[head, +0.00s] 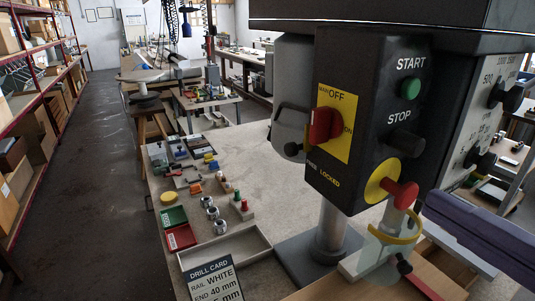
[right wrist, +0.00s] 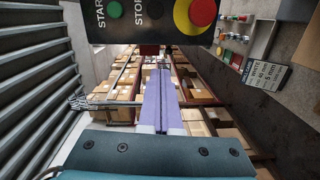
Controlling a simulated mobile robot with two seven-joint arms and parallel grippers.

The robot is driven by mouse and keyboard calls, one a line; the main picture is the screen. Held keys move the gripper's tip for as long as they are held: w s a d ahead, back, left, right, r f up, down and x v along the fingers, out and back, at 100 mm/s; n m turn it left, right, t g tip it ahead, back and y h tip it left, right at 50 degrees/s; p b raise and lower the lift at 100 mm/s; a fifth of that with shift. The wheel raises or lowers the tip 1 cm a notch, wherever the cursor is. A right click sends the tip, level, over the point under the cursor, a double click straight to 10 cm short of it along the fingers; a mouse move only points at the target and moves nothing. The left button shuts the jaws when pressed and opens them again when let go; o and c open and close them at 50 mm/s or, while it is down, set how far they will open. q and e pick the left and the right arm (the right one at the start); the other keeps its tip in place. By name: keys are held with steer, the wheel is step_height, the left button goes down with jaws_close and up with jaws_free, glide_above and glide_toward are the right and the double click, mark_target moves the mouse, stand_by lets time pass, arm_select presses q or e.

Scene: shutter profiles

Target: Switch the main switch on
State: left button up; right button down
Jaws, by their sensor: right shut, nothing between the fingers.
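The main switch (head: 322,125) is a red knob on a yellow plate on the left face of the black control box (head: 365,100). The plate reads OFF above the knob and ON at its right; I cannot tell exactly which mark the knob points to. My right gripper (head: 432,204) has purple fingers and is at the lower right, in front of the box and apart from the switch. In the right wrist view its fingers (right wrist: 161,72) are shut together with nothing between them. My left gripper is not in view.
The box front carries a green START button (head: 410,88), a dark STOP button (head: 406,143) and a red emergency stop (head: 400,191) on yellow, close to my right fingers. A grey column (head: 331,228) stands below. Small parts and a drill card (head: 212,280) lie on the bench at left.

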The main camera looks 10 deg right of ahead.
steer(key=shift+s+a+r+n+y, duration=0.2)
steer(key=shift+a+n+y, duration=0.25)
steer(key=shift+n, duration=0.15)
steer(key=p, duration=0.5)
glide_toward(319, 138)
steer(key=x, duration=0.5)
steer(key=shift+w+a+r, duration=0.15)
steer(key=shift+w+a, duration=0.05)
steer(key=shift+w+a+p, duration=0.25)
steer(key=shift+w+p, duration=0.15)
steer(key=shift+w, duration=0.25)
steer(key=shift+f, duration=0.2)
